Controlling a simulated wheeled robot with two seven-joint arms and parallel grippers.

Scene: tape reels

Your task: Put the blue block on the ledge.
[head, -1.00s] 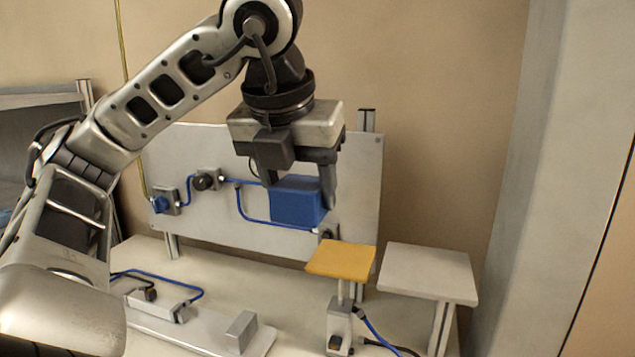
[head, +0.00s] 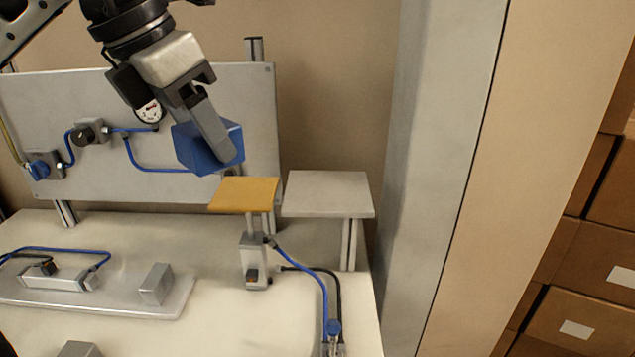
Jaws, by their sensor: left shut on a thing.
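The blue block (head: 192,150) is held tilted in the air, in front of the grey upright panel. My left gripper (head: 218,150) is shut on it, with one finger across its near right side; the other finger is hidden. The block is up and to the left of a yellow platform (head: 245,194) on a short post. A grey ledge (head: 328,193) on legs stands just right of the yellow platform, with its top bare. My right gripper is not in view.
The grey panel (head: 60,110) carries a blue cable, a black knob (head: 90,132) and a blue knob (head: 40,170). A metal tray (head: 110,302) with a small grey block (head: 157,284) lies front left. Cables run below the ledge. A grey pillar (head: 430,150) rises at the right.

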